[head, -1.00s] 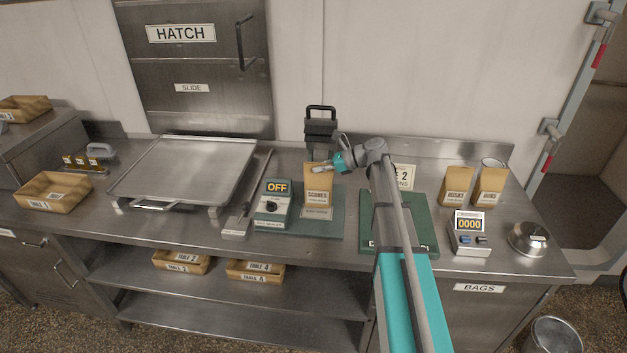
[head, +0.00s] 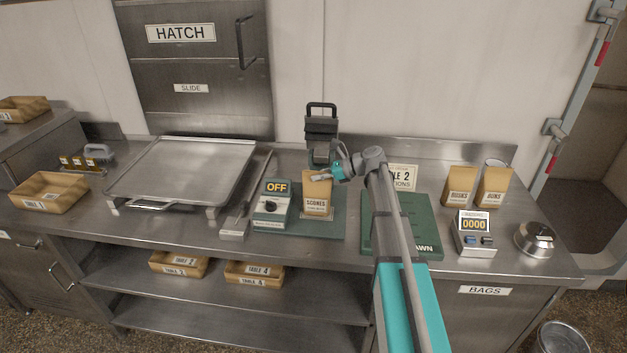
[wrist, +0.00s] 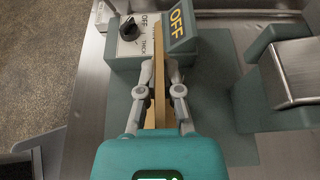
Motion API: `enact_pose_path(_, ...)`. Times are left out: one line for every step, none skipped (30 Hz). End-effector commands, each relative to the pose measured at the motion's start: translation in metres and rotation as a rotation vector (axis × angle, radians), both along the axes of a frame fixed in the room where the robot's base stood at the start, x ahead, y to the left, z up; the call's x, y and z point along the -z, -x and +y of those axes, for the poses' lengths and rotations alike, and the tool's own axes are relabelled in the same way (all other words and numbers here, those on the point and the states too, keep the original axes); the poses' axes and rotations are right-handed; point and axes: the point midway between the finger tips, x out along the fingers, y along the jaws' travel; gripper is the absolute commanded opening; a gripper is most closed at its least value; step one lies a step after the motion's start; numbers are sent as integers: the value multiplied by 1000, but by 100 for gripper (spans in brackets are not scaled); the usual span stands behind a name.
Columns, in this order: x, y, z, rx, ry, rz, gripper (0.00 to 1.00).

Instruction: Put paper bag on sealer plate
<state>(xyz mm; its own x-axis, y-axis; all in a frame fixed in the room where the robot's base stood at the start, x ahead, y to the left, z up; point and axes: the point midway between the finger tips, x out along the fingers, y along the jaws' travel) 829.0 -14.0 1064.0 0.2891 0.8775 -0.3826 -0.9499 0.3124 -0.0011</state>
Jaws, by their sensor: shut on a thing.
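The paper bag (head: 317,192) is tan with a SCONES label and is upright over the sealer plate (head: 318,214) in the head view. My gripper (head: 322,177) is shut on the bag's top edge. In the wrist view the bag (wrist: 160,88) shows as a thin tan strip between the fingers of my gripper (wrist: 161,88). The sealer (head: 272,205) is green, with an OFF display and a dial, left of the bag. Its raised dark press head (head: 320,128) stands behind the bag. I cannot tell whether the bag's bottom touches the plate.
Two more paper bags, one on the left (head: 460,186) and one on the right (head: 494,188), stand at the right. A counter box reading 0000 (head: 474,233) and a metal bowl (head: 535,238) are in front. A green board (head: 400,235) lies beneath my arm. A large tray (head: 180,170) is left.

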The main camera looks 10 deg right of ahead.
Motion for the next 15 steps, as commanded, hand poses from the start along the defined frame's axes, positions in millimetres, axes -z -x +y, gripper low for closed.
enact_pose_path(0,0,0,0,0,0,0)
enact_pose_path(-1,0,0,0,0,0,0)
enact_pose_path(-1,0,0,0,0,0,0)
enact_pose_path(-1,0,0,0,0,0,0)
enact_pose_path(-1,0,0,0,0,0,0)
enact_pose_path(-1,0,0,0,0,0,0)
enact_pose_path(0,0,0,0,0,0,0)
enact_pose_path(0,0,0,0,0,0,0)
enact_pose_path(1,0,0,0,0,0,0)
enact_pose_path(2,0,0,0,0,0,0)
enact_pose_path(3,0,0,0,0,0,0)
enact_pose_path(3,0,-1,0,0,0,9)
enact_pose_path(2,0,-1,0,0,0,15)
enact_pose_path(2,0,0,0,0,0,21)
enact_pose_path(2,0,0,0,0,0,28)
